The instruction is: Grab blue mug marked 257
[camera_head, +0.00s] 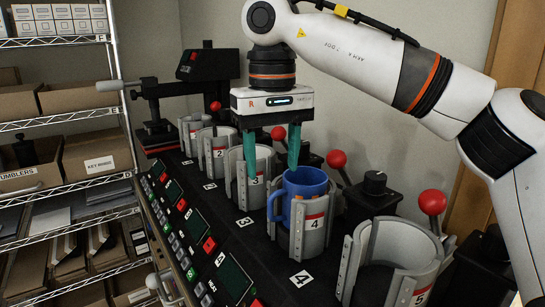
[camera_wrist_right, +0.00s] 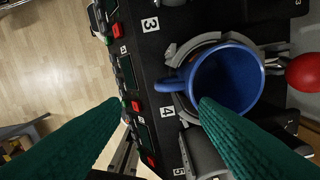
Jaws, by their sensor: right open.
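A blue mug (camera_head: 306,181) stands upright inside the grey metal clamp of press station 4 (camera_head: 310,238), its handle on the left side. No 257 mark can be read on it. It also shows from above in the wrist view as a blue mug (camera_wrist_right: 228,78), its handle pointing left. My right gripper (camera_head: 272,175) is open and empty, its green fingers pointing down. In the head view one finger is over station 3 and the other overlaps the mug's far rim. In the wrist view the mug is above and right of the gap between fingertips (camera_wrist_right: 158,105). My left gripper is not in view.
Empty-looking clamps of station 3 (camera_head: 250,172) and station 5 (camera_head: 392,262) flank the mug. Red ball levers (camera_head: 432,202) stick up behind the row. A control panel (camera_head: 205,245) runs along the front. Wire shelves with boxes (camera_head: 97,165) stand at left.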

